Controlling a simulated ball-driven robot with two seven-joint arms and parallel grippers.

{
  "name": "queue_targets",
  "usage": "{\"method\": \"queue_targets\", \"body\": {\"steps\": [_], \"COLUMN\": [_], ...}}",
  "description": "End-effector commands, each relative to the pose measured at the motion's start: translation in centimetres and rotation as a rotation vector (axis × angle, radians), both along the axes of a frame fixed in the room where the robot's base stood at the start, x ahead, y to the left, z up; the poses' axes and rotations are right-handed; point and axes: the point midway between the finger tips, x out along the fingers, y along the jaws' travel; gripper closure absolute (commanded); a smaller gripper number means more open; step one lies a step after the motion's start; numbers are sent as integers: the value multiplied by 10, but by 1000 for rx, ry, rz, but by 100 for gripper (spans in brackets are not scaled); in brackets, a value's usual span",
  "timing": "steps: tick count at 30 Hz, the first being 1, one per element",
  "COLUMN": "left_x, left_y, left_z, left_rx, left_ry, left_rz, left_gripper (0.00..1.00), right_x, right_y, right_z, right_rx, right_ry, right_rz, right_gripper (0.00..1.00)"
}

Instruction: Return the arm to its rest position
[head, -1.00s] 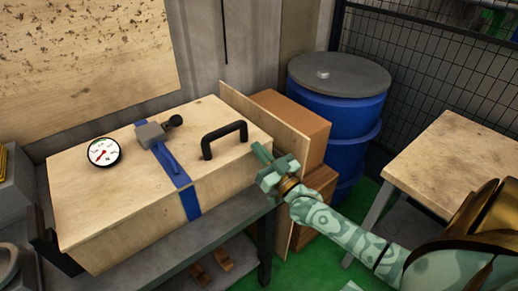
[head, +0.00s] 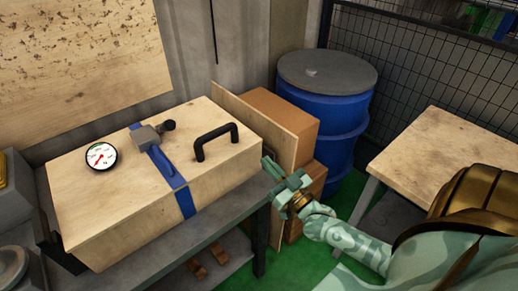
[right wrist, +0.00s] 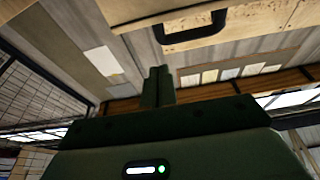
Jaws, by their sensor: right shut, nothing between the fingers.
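My right gripper (head: 271,169) is shut and empty in the head view. It hangs just off the right end of a wooden box (head: 110,205), close to that end; whether it touches cannot be told. In the right wrist view its shut fingers (right wrist: 158,86) show in the middle. The box has a black handle (head: 216,141), a round gauge (head: 101,156) and a blue strap (head: 176,184) with a grey latch (head: 148,139). The handle also shows at the top of the right wrist view (right wrist: 190,28). My left gripper is not in view.
The box stands on a grey table (head: 215,231). Behind my right gripper are a thin wooden board (head: 240,118), brown boxes (head: 285,112) and a blue drum (head: 342,123). A wooden-topped table (head: 440,150) stands at the right. Green floor (head: 318,262) shows between the tables.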

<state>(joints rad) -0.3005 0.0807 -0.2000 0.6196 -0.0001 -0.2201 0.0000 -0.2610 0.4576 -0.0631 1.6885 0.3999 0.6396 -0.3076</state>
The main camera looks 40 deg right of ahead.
Motion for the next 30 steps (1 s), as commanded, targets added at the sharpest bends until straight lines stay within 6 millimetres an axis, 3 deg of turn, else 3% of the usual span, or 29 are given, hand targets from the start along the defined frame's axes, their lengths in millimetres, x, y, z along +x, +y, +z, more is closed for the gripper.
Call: {"method": "queue_targets", "body": {"steps": [11,14,17,18,22,26,30], "left_x": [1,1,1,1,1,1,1], "left_y": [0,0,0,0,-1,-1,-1], "left_z": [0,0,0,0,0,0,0], "left_rx": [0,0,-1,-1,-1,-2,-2], "left_ry": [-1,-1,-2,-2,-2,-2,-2], "left_rz": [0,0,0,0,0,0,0], "left_gripper": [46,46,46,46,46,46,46], "right_x": [-9,-7,-14,-21,-68,-142,-244], "right_y": [0,2,-5,-7,-13,-9,8], "right_z": [-3,-25,-84,-115,-225,-320,-398], "right_rx": [5,-29,-96,-125,-200,-258,-314], "right_ry": [4,90,272,364,697,1017,1346], "right_rz": [4,18,16,11,-1,2,31], "right_gripper": [100,100,100,100,100,100,100]}}
